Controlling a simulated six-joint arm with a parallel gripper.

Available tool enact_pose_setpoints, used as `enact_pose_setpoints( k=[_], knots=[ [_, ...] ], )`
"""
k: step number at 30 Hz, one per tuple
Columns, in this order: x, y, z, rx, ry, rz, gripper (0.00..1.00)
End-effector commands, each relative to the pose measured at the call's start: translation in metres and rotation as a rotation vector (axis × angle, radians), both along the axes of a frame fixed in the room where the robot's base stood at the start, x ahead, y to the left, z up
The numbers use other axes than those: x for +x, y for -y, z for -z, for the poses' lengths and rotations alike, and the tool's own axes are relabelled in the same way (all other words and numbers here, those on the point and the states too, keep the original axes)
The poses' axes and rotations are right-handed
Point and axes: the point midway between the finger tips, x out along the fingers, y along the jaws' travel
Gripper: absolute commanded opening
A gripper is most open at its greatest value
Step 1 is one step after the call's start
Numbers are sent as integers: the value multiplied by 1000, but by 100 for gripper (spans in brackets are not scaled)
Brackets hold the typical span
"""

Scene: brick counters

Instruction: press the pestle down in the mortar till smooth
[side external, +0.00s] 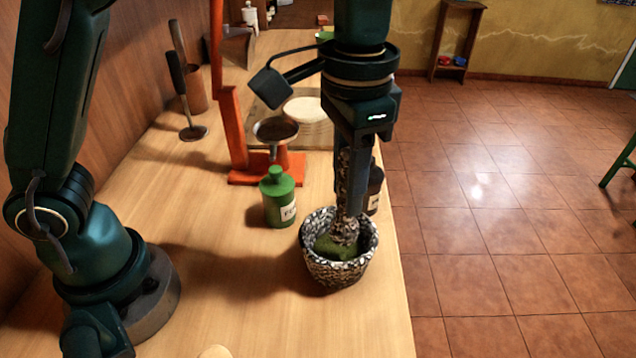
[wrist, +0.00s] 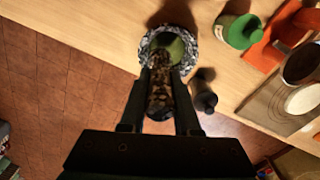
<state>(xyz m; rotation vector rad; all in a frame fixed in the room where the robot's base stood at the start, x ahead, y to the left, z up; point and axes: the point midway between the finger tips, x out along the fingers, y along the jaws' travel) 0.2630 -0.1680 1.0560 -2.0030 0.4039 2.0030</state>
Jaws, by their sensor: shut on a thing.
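The mortar (side external: 336,270) is a speckled black-and-white bowl near the counter's right edge. It holds green stuff (side external: 334,249), which also shows in the wrist view (wrist: 176,48). My gripper (side external: 347,205) points straight down over the mortar and is shut on the speckled pestle (side external: 346,230). The pestle stands roughly upright with its lower end inside the bowl, at the green stuff; its exact contact there is hidden. In the wrist view the pestle (wrist: 160,92) sits between my two fingers, and the mortar rim (wrist: 146,45) shows beyond it.
A green bottle (side external: 278,198) stands just left of the mortar. A dark bottle (side external: 374,188) stands close behind my gripper. An orange stand (side external: 238,150) and a board with a pale round thing (side external: 304,109) are farther back. The counter's right edge is close.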

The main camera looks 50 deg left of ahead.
Motion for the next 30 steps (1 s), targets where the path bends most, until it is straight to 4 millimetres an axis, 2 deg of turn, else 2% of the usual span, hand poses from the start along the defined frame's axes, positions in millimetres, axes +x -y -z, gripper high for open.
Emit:
enact_pose_setpoints(
  k=[9,15,30],
  knots=[
    [-1,0,30,1,-2,0,0],
    [0,0,42,0,-1,0,0],
    [0,0,47,0,1,0,0]
  ],
)
